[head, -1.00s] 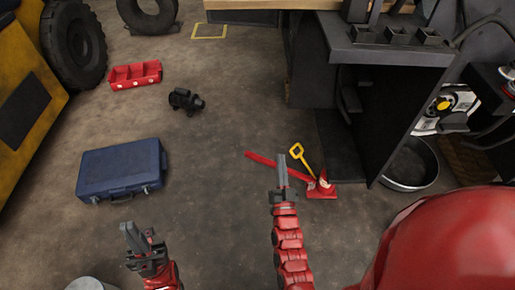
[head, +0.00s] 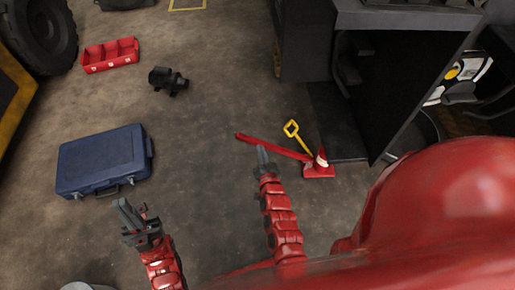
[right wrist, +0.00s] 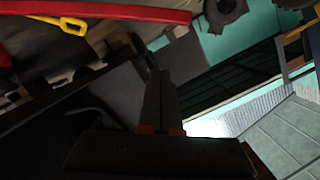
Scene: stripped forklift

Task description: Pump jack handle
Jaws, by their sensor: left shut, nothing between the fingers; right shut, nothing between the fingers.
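A long red bar (head: 272,146) lies low near the floor, right of centre in the head view. A yellow loop-ended handle (head: 292,131) rises beside its right part. I cannot tell how the two join. The red bar (right wrist: 110,10) and the yellow handle (right wrist: 62,22) also show at the top of the right wrist view. My right gripper (head: 262,153) is shut and empty; its tips overlap the bar's near side in the head view, and contact cannot be told. My left gripper (head: 125,210) is shut and empty, well left of the bar.
A blue case (head: 103,162), a red bin (head: 109,55) and a black part (head: 168,80) lie on the left floor. The middle floor is clear.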

